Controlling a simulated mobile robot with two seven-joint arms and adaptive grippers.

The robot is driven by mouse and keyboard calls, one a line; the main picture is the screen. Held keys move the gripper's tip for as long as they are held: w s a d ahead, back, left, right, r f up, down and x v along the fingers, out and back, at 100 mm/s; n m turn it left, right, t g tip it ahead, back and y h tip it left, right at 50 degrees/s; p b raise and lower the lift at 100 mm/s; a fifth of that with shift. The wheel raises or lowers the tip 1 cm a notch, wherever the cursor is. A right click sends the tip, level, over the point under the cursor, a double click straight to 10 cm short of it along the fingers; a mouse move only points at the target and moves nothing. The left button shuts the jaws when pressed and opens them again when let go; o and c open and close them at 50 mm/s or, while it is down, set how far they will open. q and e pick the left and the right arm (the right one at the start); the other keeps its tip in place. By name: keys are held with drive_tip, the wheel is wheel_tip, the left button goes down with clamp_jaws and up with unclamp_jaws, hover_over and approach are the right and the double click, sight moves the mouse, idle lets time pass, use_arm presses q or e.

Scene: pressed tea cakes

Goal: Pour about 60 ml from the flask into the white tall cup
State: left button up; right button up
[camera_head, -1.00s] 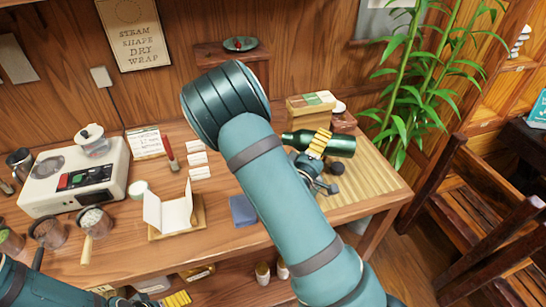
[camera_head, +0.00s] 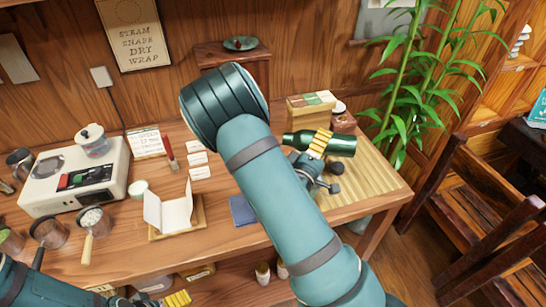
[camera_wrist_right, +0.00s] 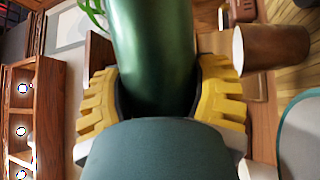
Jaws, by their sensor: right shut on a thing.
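The flask (camera_head: 341,145), a dark green metallic bottle, lies nearly level in the head view, above the slatted mat at the right of the table. My right gripper (camera_head: 319,144) is shut on it, yellow fingers on both sides. In the right wrist view the flask (camera_wrist_right: 155,45) fills the middle between the fingers. My left gripper (camera_head: 178,299) is at the bottom edge; its fingers are mostly cut off. A small white cup (camera_head: 139,188) stands left of the middle; I cannot tell whether it is the white tall cup. My right arm hides part of the table.
A brown cylindrical vessel (camera_wrist_right: 270,47) is beside the flask in the wrist view. A white scale (camera_head: 73,177), a propped white card (camera_head: 172,212) and a blue cloth (camera_head: 242,210) are on the table. A box (camera_head: 309,107) stands behind the flask. The slatted mat (camera_head: 372,185) has bare room.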

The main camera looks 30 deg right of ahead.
drive_tip(key=shift+s+d+f+m+g+b, duration=0.15)
drive_tip(key=shift+m+g+b, duration=0.45)
drive_tip(key=shift+m, duration=0.6)
drive_tip(key=shift+s+d+m+y+b, duration=0.1)
drive_tip(key=shift+m+y+b, duration=0.3)
drive_tip(key=shift+m, duration=0.2)
drive_tip(key=shift+r+m+g+p, duration=0.3)
drive_tip(key=shift+r+m+p, duration=0.2)
drive_tip(key=shift+p, duration=0.15)
